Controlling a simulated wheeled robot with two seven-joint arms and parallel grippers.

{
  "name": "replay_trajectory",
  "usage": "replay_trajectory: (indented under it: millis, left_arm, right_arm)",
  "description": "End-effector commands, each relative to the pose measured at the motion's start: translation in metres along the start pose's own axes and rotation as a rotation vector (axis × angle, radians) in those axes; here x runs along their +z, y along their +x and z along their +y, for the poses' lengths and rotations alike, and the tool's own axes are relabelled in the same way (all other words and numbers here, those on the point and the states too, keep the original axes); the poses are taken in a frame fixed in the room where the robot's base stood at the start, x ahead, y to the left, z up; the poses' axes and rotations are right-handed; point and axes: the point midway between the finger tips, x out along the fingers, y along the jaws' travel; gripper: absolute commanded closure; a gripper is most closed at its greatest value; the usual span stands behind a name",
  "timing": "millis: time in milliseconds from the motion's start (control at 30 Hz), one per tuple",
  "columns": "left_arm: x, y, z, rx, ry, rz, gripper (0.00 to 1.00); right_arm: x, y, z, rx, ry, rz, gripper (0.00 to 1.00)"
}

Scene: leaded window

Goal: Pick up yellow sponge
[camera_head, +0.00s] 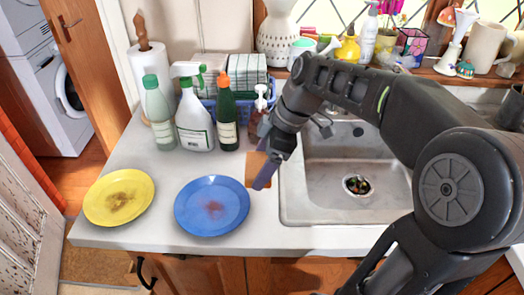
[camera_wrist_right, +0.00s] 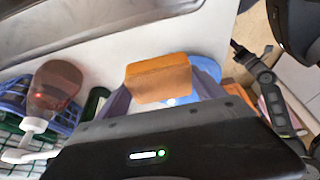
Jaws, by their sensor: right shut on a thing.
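The sponge (camera_head: 256,168) is an orange-yellow block, partly hidden by a finger in the head view. It shows clearly in the right wrist view (camera_wrist_right: 158,78), held between the two purple-grey fingers. My right gripper (camera_head: 262,170) is shut on it, above the counter between the blue plate and the sink. In the head view I cannot tell exactly how high the sponge is.
A blue plate (camera_head: 212,205) and a yellow plate (camera_head: 118,197), both with brown stains, lie on the counter (camera_head: 160,232). Bottles, including a white spray bottle (camera_head: 194,115), stand behind. The steel sink (camera_head: 325,205) is at right. The counter's front edge is close.

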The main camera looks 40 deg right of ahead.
Motion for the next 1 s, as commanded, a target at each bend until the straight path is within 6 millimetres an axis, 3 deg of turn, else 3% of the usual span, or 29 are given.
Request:
replay_trajectory:
  millis: [100, 200, 400, 1000]
  left_arm:
    - [0.000, 0.013, -0.005, 0.000, 0.000, 0.001, 1.00]
    - [0.000, 0.017, -0.007, 0.000, 0.000, 0.001, 1.00]
    - [0.000, 0.021, -0.008, 0.000, 0.000, 0.002, 1.00]
    - [0.000, 0.022, -0.009, 0.000, 0.000, 0.002, 1.00]
  right_arm:
    - [0.001, 0.003, -0.038, 0.004, -0.005, 0.000, 0.58]
    - [0.000, 0.002, -0.062, 0.004, -0.004, 0.001, 0.58]
    - [0.000, 0.001, -0.092, 0.001, -0.003, 0.001, 0.58]
    - [0.000, 0.000, -0.100, -0.001, 0.000, 0.000, 0.58]
